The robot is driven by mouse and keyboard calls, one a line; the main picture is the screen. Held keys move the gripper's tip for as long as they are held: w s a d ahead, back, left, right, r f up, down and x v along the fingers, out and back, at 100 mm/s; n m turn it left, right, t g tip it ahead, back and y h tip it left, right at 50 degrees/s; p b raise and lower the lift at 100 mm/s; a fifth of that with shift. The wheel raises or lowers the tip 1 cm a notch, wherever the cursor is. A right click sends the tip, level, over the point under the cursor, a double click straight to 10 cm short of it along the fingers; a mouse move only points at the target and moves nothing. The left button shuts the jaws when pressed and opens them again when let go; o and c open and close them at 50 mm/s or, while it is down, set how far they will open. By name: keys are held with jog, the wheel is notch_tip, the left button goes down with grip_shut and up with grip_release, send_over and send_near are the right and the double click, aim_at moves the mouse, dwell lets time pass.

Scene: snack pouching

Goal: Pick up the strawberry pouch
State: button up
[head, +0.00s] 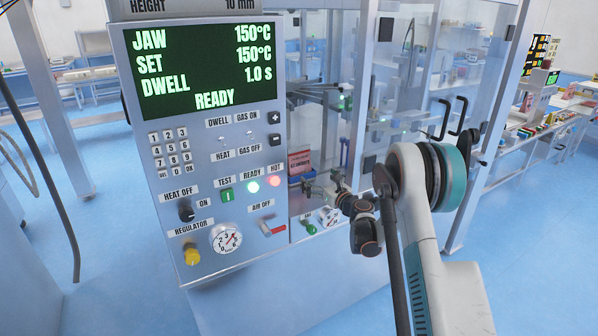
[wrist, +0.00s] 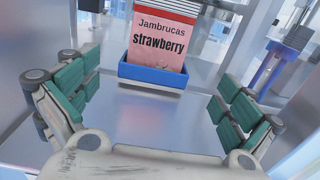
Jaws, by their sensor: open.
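In the wrist view a pink strawberry pouch (wrist: 158,47), printed "Jambrucas strawberry", stands upright at the front of a stack in a blue tray (wrist: 150,77). More pouch edges show behind it. My gripper (wrist: 158,95) is open and empty. Its green-padded fingers are spread wide, one to each side of the picture, with the pouch beyond them and between them. Nothing touches the pouch. In the head view my gripper (head: 318,190) is small, past my arm, near the machine's panel.
A machine control panel (head: 213,150) with a screen reading READY stands left of my arm. Clear enclosure panes and a metal frame (head: 352,90) stand behind my gripper. The grey surface (wrist: 150,115) before the blue tray is bare. A blue-and-grey post (wrist: 270,65) stands at right.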

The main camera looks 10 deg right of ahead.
aim_at(300, 167)
jog(key=shift+w+a+f, duration=0.15)
jog(key=shift+w+f, duration=0.05)
jog(key=shift+w, duration=0.1)
jog(key=b+x, duration=0.2)
jog(key=x, duration=0.6)
jog(key=b+x, duration=0.1)
jog(key=x, duration=0.1)
jog(key=b+x, duration=0.1)
jog(key=x, duration=0.1)
jog(key=shift+w+a+f+b, duration=0.1)
jog(key=shift+f+b, duration=0.2)
jog(key=shift+f, duration=0.1)
jog(key=shift+w+a+r, duration=0.1)
jog(key=shift+w+r, duration=0.1)
jog(key=shift+w, duration=0.25)
jog(key=c, duration=1)
